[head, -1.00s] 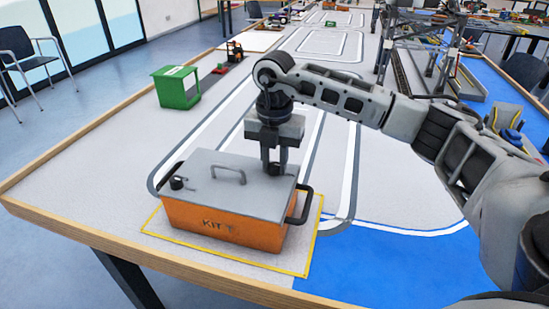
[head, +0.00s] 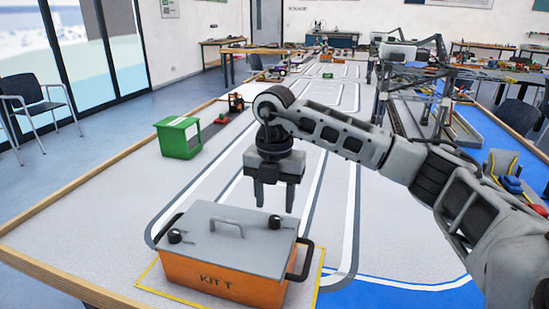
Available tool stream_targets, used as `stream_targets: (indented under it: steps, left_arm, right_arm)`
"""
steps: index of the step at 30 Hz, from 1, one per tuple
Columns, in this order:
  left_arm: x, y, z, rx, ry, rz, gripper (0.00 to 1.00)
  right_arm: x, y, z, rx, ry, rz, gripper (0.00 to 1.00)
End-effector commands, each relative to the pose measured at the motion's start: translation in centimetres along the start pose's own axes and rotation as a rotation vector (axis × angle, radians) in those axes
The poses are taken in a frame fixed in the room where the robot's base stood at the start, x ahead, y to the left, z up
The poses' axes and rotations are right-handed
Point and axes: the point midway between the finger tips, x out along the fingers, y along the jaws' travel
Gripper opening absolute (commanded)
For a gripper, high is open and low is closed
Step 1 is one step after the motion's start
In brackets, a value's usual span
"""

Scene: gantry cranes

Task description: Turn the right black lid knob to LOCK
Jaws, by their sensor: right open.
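The orange box marked KIT T (head: 222,283) has a grey lid (head: 225,240) with a grey handle (head: 227,228). The right black lid knob (head: 275,222) sits near the lid's right back part. The left black lid knob (head: 175,236) sits near the left edge. I cannot read any lock marking by the knobs. My right gripper (head: 274,204) points down above and a little behind the right knob, apart from it. Its two fingers are spread and nothing is between them. My left gripper is not in view.
The box stands inside a yellow outline (head: 160,286) near the table's front edge. A green box-shaped model (head: 179,137) stands at the back left. A gantry crane model (head: 425,90) stands at the back right. The grey tabletop around the box is largely clear.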

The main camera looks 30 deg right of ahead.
Motion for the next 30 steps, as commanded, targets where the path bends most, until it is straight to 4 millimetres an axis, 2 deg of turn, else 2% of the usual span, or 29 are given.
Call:
stream_targets:
  steps: [1,9,13,19,30]
  left_arm:
    - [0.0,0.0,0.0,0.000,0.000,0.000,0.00]
    - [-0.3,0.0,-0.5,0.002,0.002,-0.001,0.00]
    - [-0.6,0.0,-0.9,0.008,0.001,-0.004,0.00]
    - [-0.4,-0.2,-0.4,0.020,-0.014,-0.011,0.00]
    - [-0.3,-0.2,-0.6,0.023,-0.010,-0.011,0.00]
  right_arm:
    - [-1.5,0.1,0.0,0.000,-0.003,0.006,0.46]
    - [-8.2,0.1,0.0,0.000,-0.003,0.005,0.46]
    - [-10.5,0.0,0.0,0.000,-0.004,0.003,0.46]
    - [-12.0,0.0,0.0,0.001,-0.002,0.002,0.46]
    - [-12.0,0.0,0.0,0.001,0.000,0.002,0.46]
